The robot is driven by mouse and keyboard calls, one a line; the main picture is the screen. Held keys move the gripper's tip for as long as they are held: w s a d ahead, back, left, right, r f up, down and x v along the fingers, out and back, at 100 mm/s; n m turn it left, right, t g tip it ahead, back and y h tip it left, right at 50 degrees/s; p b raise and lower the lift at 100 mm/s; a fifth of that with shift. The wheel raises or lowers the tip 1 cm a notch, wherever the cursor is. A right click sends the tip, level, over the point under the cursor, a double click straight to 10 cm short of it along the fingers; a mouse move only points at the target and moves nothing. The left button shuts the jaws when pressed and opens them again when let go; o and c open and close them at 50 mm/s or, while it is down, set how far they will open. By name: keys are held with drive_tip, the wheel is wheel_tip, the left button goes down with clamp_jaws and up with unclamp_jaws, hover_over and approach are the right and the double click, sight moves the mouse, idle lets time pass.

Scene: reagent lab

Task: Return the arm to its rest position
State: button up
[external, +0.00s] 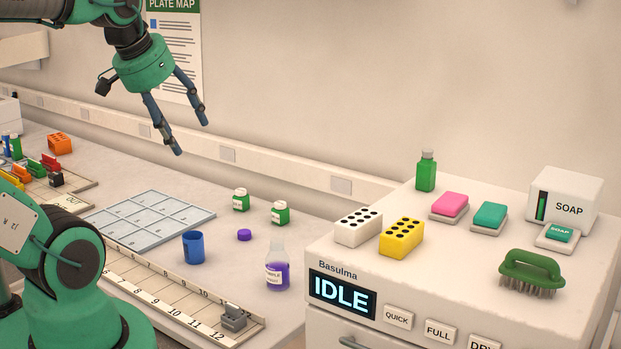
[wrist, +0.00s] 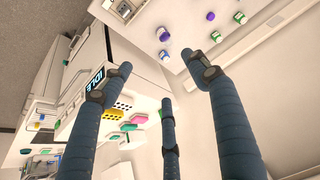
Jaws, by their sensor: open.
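My gripper (external: 190,138) hangs in the air at the upper left of the external view, in front of the wall and above the bench. Its blue fingers are spread apart and nothing is between them. In the wrist view the fingers of my gripper (wrist: 165,85) are also spread and empty, with the bench and the machine beyond them.
Below stand a gridded plate (external: 150,218), a blue cup (external: 193,247), a purple flask (external: 278,268), a purple cap (external: 244,235) and green-labelled jars (external: 241,200). A white machine (external: 420,300) reading IDLE carries racks, soaps and a brush (external: 530,270). The air around my gripper is clear.

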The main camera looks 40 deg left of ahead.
wheel_tip(320, 180, down, 8)
drive_tip(key=b, duration=0.6)
drive_tip(key=shift+r, duration=0.25)
drive_tip(key=shift+o, duration=0.2)
drive_tip(key=shift+r, duration=0.1)
